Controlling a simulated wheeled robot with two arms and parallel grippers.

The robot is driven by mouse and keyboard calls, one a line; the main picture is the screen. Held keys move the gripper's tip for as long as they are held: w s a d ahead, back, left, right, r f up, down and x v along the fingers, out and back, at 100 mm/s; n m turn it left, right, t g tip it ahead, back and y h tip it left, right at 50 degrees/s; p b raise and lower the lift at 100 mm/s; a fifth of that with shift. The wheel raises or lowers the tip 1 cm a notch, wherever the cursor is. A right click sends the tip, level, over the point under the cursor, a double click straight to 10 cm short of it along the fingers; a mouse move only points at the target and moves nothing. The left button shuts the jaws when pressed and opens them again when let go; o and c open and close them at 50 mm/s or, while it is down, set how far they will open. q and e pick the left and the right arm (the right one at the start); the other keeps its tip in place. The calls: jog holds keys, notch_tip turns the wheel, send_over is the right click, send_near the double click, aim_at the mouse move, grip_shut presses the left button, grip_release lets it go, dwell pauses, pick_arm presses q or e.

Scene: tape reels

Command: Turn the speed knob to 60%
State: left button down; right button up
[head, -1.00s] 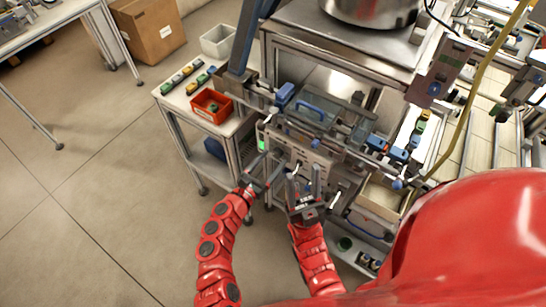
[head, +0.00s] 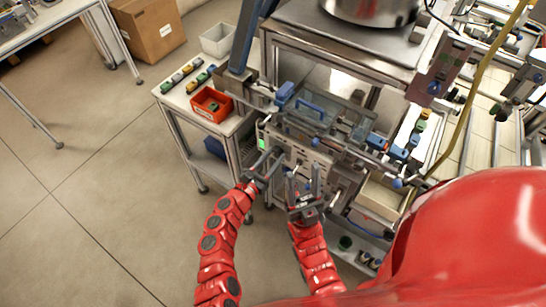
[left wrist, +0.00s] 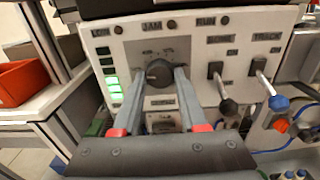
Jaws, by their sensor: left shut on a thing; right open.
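The dark round speed knob (left wrist: 158,73) sits on a grey plate on the front of the control panel (left wrist: 205,50), with small, blurred marks around it. I cannot read which mark it points to. My left gripper (left wrist: 163,74) is shut on the knob, one finger on each side. In the head view my left gripper (head: 270,158) reaches to the panel front (head: 300,152), and the knob is too small to make out there. My right gripper (head: 304,173) is open and empty, in front of the panel, right of the left one.
A green-lit column (left wrist: 113,83) is left of the knob. Two toggle levers (left wrist: 222,85) and (left wrist: 265,80) stick out to its right. Above are small lamps labelled JAM (left wrist: 171,25) and RUN (left wrist: 225,20). A red bin (head: 211,105) stands on the side table at left.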

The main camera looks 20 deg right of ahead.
pick_arm(q)
jog(key=m+b, duration=0.3)
jog(key=shift+f, duration=0.25)
jog(key=m+b, duration=1.5)
jog(key=b, duration=0.1)
jog(key=shift+r+m+b, duration=0.2)
jog(key=shift+m+b, duration=1.3)
jog(key=shift+m, duration=0.2)
jog(key=shift+c, duration=2.2)
grip_release()
jog(key=shift+r, duration=0.1)
jog(key=shift+a, duration=0.15)
